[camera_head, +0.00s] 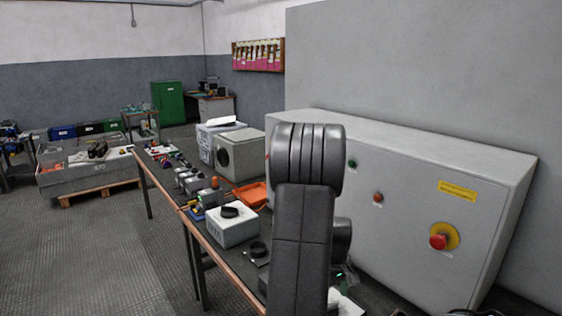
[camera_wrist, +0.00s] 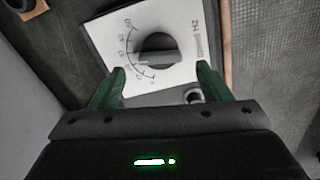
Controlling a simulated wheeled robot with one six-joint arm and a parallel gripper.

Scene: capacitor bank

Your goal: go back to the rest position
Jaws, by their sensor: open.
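My gripper (camera_wrist: 160,80) shows in the wrist view with its two green fingers spread apart and nothing between them. Past the fingertips lies a white panel with a dark round knob (camera_wrist: 157,52) and a printed scale marked Hz. The fingers look apart from the knob; the exact gap is hard to judge. In the head view my dark arm stands upright in front of the bench and hides part of it. My gripper's fingers cannot be made out there.
A long workbench (camera_head: 168,199) carries a white box with a black knob (camera_head: 231,225), an orange tray (camera_head: 252,195) and several small parts. A grey cabinet (camera_head: 408,232) with a red emergency button (camera_head: 439,241) stands at the right. Open floor (camera_head: 90,250) lies at the left.

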